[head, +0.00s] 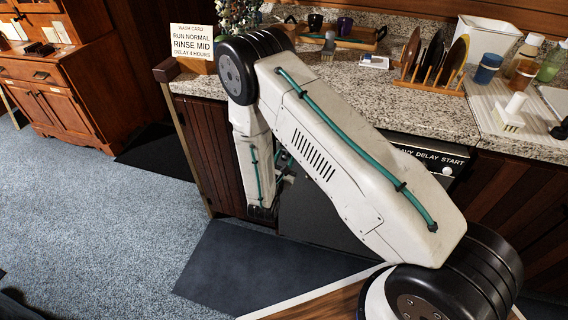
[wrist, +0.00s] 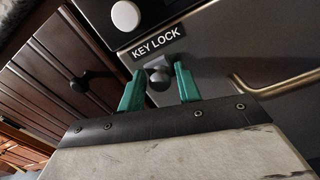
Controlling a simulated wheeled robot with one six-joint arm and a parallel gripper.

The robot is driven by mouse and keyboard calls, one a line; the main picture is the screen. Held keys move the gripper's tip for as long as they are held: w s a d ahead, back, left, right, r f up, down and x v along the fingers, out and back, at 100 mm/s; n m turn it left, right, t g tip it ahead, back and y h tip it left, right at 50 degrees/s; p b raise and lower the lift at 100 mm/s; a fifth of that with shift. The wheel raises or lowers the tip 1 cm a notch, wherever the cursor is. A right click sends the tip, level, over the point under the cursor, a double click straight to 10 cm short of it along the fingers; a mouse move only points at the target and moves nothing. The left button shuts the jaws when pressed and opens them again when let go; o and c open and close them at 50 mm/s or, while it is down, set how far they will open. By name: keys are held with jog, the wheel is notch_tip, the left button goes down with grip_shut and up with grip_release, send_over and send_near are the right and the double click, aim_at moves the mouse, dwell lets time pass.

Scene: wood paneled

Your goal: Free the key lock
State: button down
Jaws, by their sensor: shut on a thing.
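In the wrist view, my gripper (wrist: 159,76) has its two green fingers on either side of a small dark grey knob (wrist: 159,80). The knob sits just below a black label reading KEY LOCK (wrist: 158,43), on the dark front of an appliance. The gripper is shut on the knob. The same dark appliance front (head: 318,215) shows in the head view under the counter, partly behind my arm. There, my arm hides the knob and its label.
A white round button (wrist: 125,15) sits above the label, and a brass-coloured bar handle (wrist: 280,82) is at the right. A card (head: 193,43) reads RUN NORMAL, RINSE MID, DELAY 4 HOURS. The granite counter (head: 350,88) holds a plate rack (head: 436,78) and several jars.

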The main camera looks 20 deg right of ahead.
jog(key=shift+w+r, duration=0.1)
jog(key=shift+r, duration=0.05)
jog(key=c, duration=1.2)
grip_release()
jog(key=shift+r, duration=0.1)
jog(key=v, duration=0.8)
